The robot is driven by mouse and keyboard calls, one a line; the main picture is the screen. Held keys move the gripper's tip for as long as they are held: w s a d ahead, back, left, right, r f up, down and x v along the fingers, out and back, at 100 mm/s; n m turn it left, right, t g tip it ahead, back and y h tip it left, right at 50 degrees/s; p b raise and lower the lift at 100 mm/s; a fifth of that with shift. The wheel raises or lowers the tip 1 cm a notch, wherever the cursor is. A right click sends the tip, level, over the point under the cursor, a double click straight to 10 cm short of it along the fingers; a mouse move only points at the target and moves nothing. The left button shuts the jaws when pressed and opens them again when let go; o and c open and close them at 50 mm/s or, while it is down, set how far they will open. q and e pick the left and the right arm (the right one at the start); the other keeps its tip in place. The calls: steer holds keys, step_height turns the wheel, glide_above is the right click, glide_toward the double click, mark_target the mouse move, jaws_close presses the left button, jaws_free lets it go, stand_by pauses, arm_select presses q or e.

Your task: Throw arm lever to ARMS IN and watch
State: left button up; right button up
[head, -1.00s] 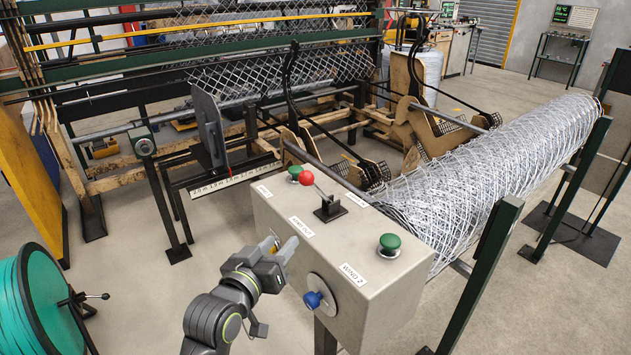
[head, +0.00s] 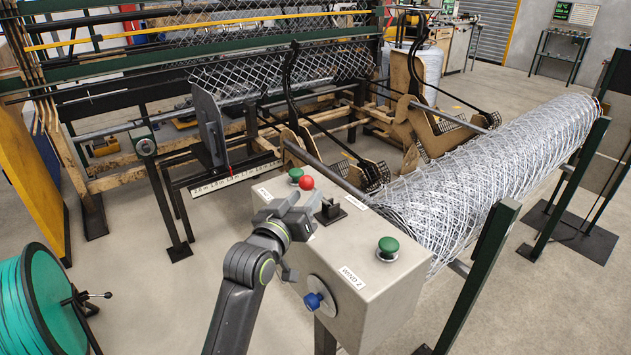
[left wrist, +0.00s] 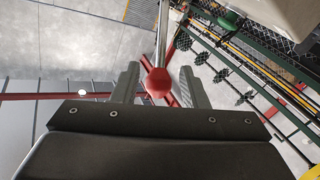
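The arm lever's red ball knob (head: 306,183) stands above the grey control box (head: 375,290), on a rod leaning up-left from its black base (head: 330,212). In the head view my left gripper (head: 298,206) is at the box's near left edge, beside the knob, partly covering the box top and its labels. In the left wrist view the red knob (left wrist: 158,82) shows between my left gripper's two spread fingers (left wrist: 160,68), with gaps on both sides. The fingers look open and hold nothing. My right gripper is out of view.
The box also carries two green buttons, one at the right (head: 388,247), and a blue knob (head: 313,299) on its front. A chain-link roll (head: 490,170) lies right behind the box. A green reel (head: 40,300) stands at lower left. Floor is clear between reel and box.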

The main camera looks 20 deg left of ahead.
mark_target(311, 190)
arm_select(q)
steer(key=shift+w+d+p, duration=0.15)
steer(key=shift+w, duration=0.9)
steer(key=shift+w+d+p, duration=0.15)
steer(key=shift+w+d, duration=0.05)
steer(key=shift+w, duration=0.8)
steer(key=shift+w+d+p, duration=0.15)
steer(key=shift+w, duration=0.9)
jaws_close()
